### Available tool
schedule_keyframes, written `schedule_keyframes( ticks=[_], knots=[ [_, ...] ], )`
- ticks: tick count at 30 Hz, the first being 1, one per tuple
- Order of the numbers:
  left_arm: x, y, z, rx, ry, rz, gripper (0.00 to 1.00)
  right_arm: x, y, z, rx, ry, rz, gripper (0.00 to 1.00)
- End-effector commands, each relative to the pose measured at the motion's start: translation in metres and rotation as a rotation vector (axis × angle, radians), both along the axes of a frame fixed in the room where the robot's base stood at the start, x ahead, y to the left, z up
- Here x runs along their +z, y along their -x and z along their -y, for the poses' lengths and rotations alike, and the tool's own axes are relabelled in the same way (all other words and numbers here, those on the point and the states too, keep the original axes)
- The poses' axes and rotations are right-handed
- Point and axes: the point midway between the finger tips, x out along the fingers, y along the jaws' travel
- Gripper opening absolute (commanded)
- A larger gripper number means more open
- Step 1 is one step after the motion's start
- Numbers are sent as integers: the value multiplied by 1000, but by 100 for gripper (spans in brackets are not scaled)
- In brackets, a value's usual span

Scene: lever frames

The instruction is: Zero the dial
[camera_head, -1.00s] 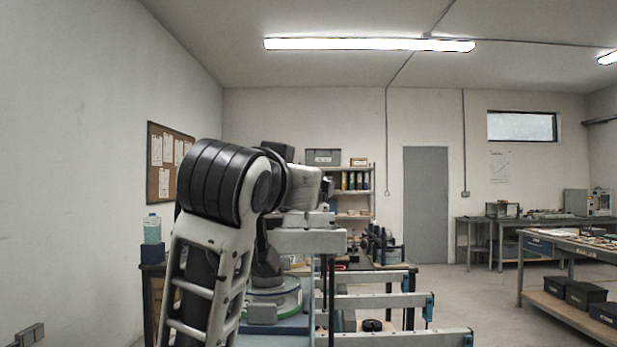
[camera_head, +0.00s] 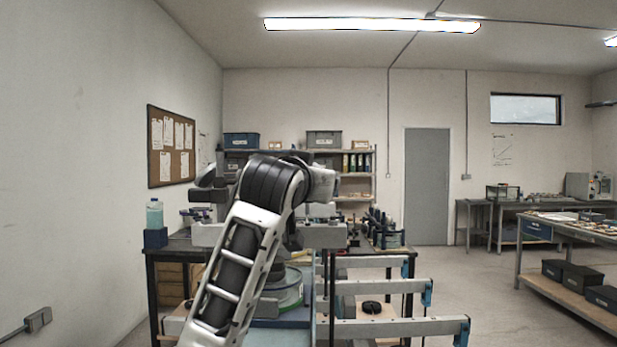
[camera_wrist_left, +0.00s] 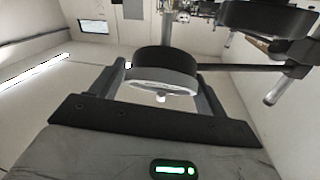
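A round pale piece with a green rim (camera_head: 288,296) sits on a blue base at the bench, partly behind my left arm. Its face and any pointer or scale are hidden, so I cannot tell whether it is the dial. In the left wrist view, my left gripper (camera_wrist_left: 162,68) has its two fingers apart. A dark round knob-like piece with a pale underside (camera_wrist_left: 165,80) shows between them. Narrow gaps seem to show at its sides, and I cannot tell how far beyond the fingertips it lies. The head view hides this gripper behind the arm. My right gripper is not in view.
Pale horizontal beams with blue ends (camera_head: 392,328) reach out to the right of the bench. A black round piece (camera_head: 371,307) lies near them. A blue-capped bottle (camera_head: 154,213) stands at the left. Another dark disc (camera_wrist_left: 268,20) shows at upper right in the wrist view. Open floor lies at right.

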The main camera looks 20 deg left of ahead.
Motion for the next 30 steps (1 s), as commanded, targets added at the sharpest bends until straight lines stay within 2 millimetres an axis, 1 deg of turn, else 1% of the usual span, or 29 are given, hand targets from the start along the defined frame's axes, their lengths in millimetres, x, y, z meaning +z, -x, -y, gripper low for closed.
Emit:
schedule_keyframes(
  ticks=[1, 2, 3, 8, 14, 22, 23, 24, 25, 30],
  knots=[
    [0, 0, 0, 0, 0, 0, 60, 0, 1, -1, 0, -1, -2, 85],
    [0, 0, 0, 0, 0, 0, 52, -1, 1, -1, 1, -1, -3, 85],
    [0, 0, 0, 0, 0, 0, 41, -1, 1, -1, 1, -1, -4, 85],
    [0, 0, 1, 8, 10, 2, 40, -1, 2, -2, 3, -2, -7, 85],
    [1, 0, 0, 70, 72, 19, 40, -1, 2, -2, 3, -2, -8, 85],
    [1, 0, -1, 74, 75, 20, 40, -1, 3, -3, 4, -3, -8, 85],
    [1, 1, -1, 73, 75, 21, 71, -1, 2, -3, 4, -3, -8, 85],
    [1, 1, -1, 73, 75, 21, 82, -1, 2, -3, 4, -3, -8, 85],
    [1, 1, -1, 73, 75, 20, 85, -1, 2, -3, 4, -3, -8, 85],
    [1, 0, -1, 73, 74, 20, 85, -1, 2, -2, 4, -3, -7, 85]
  ],
)
